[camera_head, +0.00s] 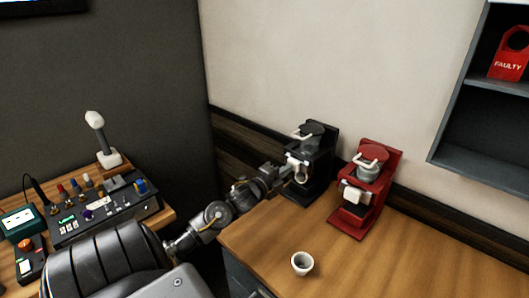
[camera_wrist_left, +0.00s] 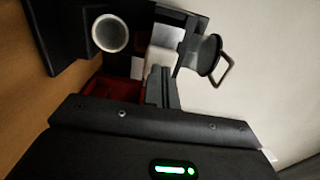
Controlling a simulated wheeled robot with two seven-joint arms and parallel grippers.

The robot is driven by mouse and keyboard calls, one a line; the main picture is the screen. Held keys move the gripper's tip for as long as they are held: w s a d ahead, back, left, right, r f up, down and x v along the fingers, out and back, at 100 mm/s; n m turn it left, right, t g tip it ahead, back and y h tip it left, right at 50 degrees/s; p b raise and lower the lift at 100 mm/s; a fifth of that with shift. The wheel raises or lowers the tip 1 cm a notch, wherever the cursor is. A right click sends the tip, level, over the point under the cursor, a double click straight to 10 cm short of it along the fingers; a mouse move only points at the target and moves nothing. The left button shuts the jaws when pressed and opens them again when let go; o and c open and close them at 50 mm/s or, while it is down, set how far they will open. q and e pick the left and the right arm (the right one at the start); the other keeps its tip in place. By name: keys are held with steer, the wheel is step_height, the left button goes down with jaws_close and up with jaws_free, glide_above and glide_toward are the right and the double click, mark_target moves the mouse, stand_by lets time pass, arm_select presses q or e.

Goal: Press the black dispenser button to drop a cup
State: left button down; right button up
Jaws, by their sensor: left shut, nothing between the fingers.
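The black dispenser machine (camera_head: 320,165) stands at the back of the wooden counter, against the wall. In the left wrist view its dark body (camera_wrist_left: 52,38) shows at the upper left, with a round white cup (camera_wrist_left: 109,33) seen end-on in front of it. My left gripper (camera_head: 286,170) is at the front left of the black machine, close to it; I cannot tell if it touches. Its fingers (camera_wrist_left: 160,82) are shut with nothing between them. I cannot make out the black button. Another white cup (camera_head: 302,264) stands upright on the counter. My right gripper is not in view.
A red machine (camera_head: 366,190) stands right of the black one. A dark shelf (camera_head: 480,155) at the right holds a red "FAULTY" tag (camera_head: 510,55). A control box (camera_head: 105,210) and a joystick (camera_head: 101,140) are on the left table. The counter's front right is clear.

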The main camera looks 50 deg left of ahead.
arm_select(q)
steer(key=s+b, duration=0.2)
steer(key=s, duration=0.7)
steer(key=shift+s+d+b, duration=0.3)
steer(key=shift+s, duration=0.1)
stand_by(0.4)
